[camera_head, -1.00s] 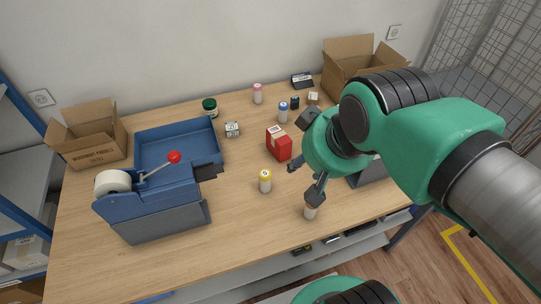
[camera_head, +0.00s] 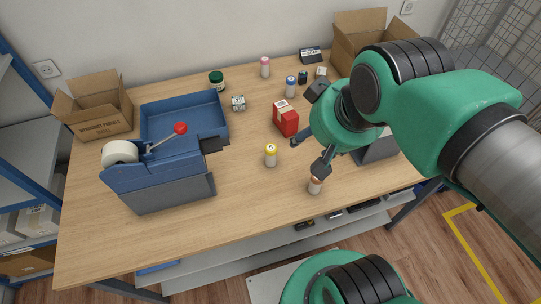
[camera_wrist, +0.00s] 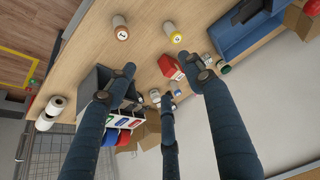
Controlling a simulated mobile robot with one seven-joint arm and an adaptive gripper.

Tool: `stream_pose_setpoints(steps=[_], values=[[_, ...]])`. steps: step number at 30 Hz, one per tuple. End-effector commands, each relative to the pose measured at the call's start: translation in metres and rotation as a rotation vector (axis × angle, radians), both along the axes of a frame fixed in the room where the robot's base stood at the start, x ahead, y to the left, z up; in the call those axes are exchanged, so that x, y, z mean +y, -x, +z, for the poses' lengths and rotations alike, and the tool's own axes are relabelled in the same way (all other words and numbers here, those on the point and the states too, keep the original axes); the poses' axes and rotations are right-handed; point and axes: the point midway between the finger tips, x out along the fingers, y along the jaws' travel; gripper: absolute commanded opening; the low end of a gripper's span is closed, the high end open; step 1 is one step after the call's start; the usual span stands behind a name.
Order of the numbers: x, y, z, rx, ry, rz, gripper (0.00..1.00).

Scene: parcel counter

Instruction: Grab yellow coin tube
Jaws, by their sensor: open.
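The yellow coin tube (camera_head: 271,156) is white with a yellow top and stands upright on the wooden table, near its middle. It also shows near the top of the wrist view (camera_wrist: 174,34). My gripper (camera_head: 308,156) is open and empty, to the right of the yellow tube and apart from it. In the wrist view its dark fingers (camera_wrist: 163,76) are spread and the yellow tube lies beyond their tips.
An orange-topped tube (camera_head: 315,187) stands close to one fingertip. A red box (camera_head: 285,119) stands behind the yellow tube. A blue tape dispenser with a blue tray (camera_head: 222,110) is at left. Bare tabletop (camera_head: 235,185) lies left of and before the yellow tube.

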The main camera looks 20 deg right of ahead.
Motion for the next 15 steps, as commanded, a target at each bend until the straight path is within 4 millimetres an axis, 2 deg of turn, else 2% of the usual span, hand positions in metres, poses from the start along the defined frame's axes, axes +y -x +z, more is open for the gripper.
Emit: stream_pose_setpoints(steps=[8, 11, 15], values=[[0.001, -0.006, 0.002, 0.013, -0.005, -0.007, 0.52], [0.002, -0.016, 0.002, 0.036, -0.011, -0.016, 0.52], [0.005, -0.038, 0.001, 0.083, -0.026, -0.042, 0.52]])
